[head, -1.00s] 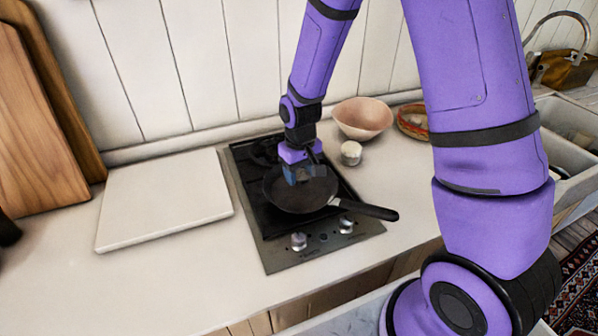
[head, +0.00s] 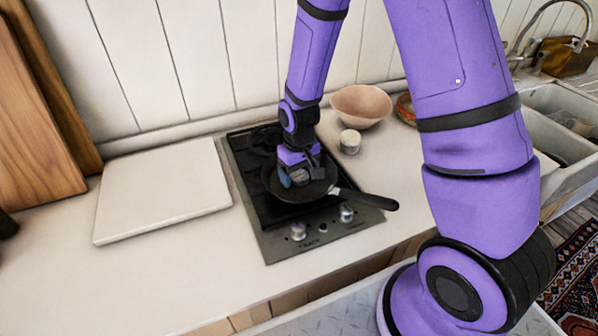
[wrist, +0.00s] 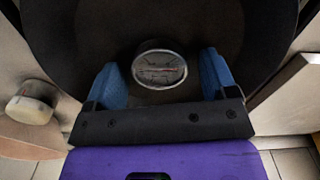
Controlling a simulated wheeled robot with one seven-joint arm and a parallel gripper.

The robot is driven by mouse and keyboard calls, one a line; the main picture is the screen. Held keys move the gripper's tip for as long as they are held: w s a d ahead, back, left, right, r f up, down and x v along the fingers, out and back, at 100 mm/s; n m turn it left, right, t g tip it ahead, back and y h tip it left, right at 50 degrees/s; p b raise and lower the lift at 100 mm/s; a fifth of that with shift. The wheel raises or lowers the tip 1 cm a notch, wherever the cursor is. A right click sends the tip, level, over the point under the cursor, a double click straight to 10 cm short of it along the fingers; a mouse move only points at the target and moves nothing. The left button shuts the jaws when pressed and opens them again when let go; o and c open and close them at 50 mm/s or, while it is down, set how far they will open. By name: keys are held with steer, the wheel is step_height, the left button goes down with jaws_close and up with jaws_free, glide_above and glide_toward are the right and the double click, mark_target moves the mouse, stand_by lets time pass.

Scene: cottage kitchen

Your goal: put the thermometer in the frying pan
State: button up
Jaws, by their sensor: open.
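The thermometer (wrist: 159,69) is a round dial with a metal rim. It lies in the dark frying pan (wrist: 75,45) in the wrist view, between and just beyond my blue fingertips. In the head view the frying pan (head: 318,194) sits on the hob with its black handle pointing right, and the thermometer (head: 299,177) shows small beneath my gripper. My gripper (head: 300,181) is low over the pan. In the wrist view my gripper (wrist: 163,78) is open, with a finger on each side of the thermometer and a gap to each.
The black hob (head: 262,212) has knobs at its front. A white board (head: 160,190) lies to its left. A small white-topped jar (head: 349,142) and a pink bowl (head: 361,105) stand behind and right of the pan. The front counter is clear.

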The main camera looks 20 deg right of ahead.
step_height(320, 180, up, 11)
step_height(320, 180, up, 17)
steer(key=m+t, duration=0.1)
steer(key=t, duration=0.2)
glide_above(299, 174)
steer(key=s+d, duration=0.4)
steer(key=s, duration=0.5)
steer(key=s+d+r+t, duration=0.1)
steer(key=s+r, duration=0.2)
steer(key=s, duration=0.3)
steer(key=s+d+r+m+t, duration=0.1)
steer(key=s+d+r, duration=0.1)
steer(key=s, duration=0.5)
steer(key=shift+v, duration=0.9)
steer(key=shift+w, duration=0.2)
steer(key=shift+c, duration=0.4)
